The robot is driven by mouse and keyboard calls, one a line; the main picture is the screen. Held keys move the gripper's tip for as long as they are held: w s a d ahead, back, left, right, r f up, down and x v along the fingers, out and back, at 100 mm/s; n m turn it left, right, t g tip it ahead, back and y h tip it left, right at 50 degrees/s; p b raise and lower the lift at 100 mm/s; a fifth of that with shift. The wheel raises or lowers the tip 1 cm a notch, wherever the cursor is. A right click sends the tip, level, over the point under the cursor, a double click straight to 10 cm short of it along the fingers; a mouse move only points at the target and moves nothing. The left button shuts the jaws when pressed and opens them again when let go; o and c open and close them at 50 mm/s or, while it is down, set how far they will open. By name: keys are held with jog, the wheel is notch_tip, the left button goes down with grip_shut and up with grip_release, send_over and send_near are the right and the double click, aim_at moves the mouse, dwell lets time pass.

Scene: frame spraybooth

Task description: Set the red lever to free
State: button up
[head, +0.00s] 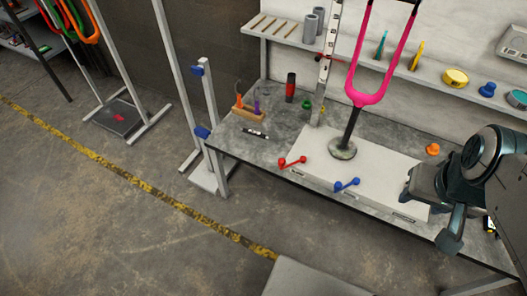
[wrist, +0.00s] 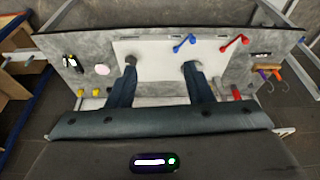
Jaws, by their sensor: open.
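The red lever (head: 292,162) is a bar with round ends, at the left front edge of a white board (head: 385,165) on the workbench. In the wrist view the red lever (wrist: 235,42) stands slanted at the board's right side. A blue lever (head: 346,184) sits to its right in the head view; in the wrist view the blue lever (wrist: 185,43) is left of the red one. My gripper (head: 428,212) is over the bench's right end, apart from both levers. Its open fingers (wrist: 160,66) have nothing between them. Any lever position marking is too small to read.
A pink fork (head: 372,75) stands upright on a round base (head: 342,149) behind the levers. A black marker (head: 254,133), a red-black can (head: 290,87) and a wooden tool holder (head: 246,113) are on the left bench. The floor in front is mostly clear.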

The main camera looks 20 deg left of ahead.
jog(key=w+a+f+n+t+b, duration=0.1)
jog(key=w+a+f+t+b, duration=0.1)
jog(key=w+f+b, duration=0.4)
jog(key=w+a+f+n+t+b, duration=0.1)
jog(key=w+a+f+t+b, duration=0.15)
jog(key=f+b, duration=0.6)
jog(key=n+t+y+b, duration=0.6)
jog(key=y+b, duration=0.6)
jog(key=b, duration=1.5)
send_near(283, 166)
jog(key=b+x, duration=0.2)
jog(key=x, duration=0.9)
jog(key=shift+w+a+b, duration=0.15)
jog(key=shift+b, duration=0.25)
grip_shut()
jog(key=shift+g, duration=0.25)
